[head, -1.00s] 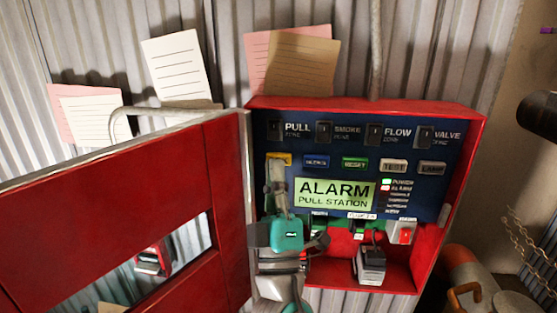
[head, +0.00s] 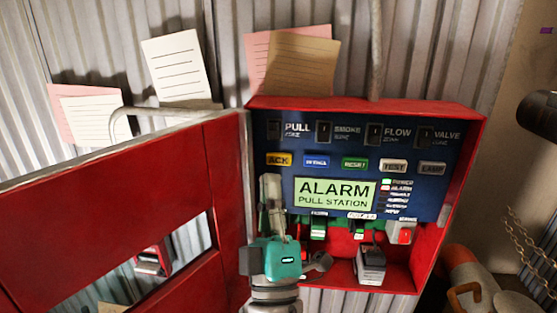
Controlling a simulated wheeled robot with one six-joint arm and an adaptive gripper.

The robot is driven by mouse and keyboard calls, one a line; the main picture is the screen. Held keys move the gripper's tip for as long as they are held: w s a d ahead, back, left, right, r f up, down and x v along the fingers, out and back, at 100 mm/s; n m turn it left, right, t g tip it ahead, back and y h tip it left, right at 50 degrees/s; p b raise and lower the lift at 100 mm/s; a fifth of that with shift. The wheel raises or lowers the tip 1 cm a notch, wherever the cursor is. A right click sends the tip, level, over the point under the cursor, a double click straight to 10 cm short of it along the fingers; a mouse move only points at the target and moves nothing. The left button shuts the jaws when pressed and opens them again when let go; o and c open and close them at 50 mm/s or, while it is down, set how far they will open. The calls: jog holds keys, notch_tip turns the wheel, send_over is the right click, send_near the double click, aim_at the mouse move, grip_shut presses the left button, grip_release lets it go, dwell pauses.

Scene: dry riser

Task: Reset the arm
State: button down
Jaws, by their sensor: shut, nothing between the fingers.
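My gripper (head: 271,192) is shut and empty. Its fingers point up in front of the left part of the blue alarm panel (head: 440,205), below the yellow ACK button (head: 279,160) and left of the display (head: 335,193). The display reads ALARM PULL STATION. The teal part of my gripper hides the lower left of the panel. Whether my fingertips touch the panel, I cannot tell.
The red cabinet door (head: 80,190) stands open on the left, with a window in it. The red box's right wall (head: 460,160) frames the panel. A red rocker switch (head: 404,234) and a grey-white device (head: 370,264) sit at the bottom right. Paper notes (head: 180,65) hang above.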

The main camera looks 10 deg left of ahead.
jog(key=s+d+f+m+g, duration=0.1)
jog(key=s+d+f+g, duration=0.2)
jog(key=f, duration=0.6)
jog(key=s+d+f+m+g, duration=0.1)
jog(key=s+d+f, duration=0.3)
jog(key=f, duration=0.6)
jog(key=s+d+f+m+g, duration=0.1)
jog(key=s+d+f+g, duration=0.1)
jog(key=d+f, duration=0.5)
jog(key=s+d+f+m+g+h, duration=0.1)
jog(key=s+d+f+m+g, duration=0.1)
jog(key=s, duration=0.7)
jog(key=s+d+f+m+g+h, duration=0.2)
jog(key=s+d+f+m, duration=0.2)
jog(key=s+f, duration=0.3)
jog(key=s+d+f+m+g+h, duration=0.1)
jog(key=s+d+f+m, duration=0.2)
jog(key=s, duration=0.9)
jog(key=shift+s+d+f+m+g+h, duration=0.35)
jog(key=shift+f+m, duration=0.3)
jog(key=shift+m, duration=0.45)
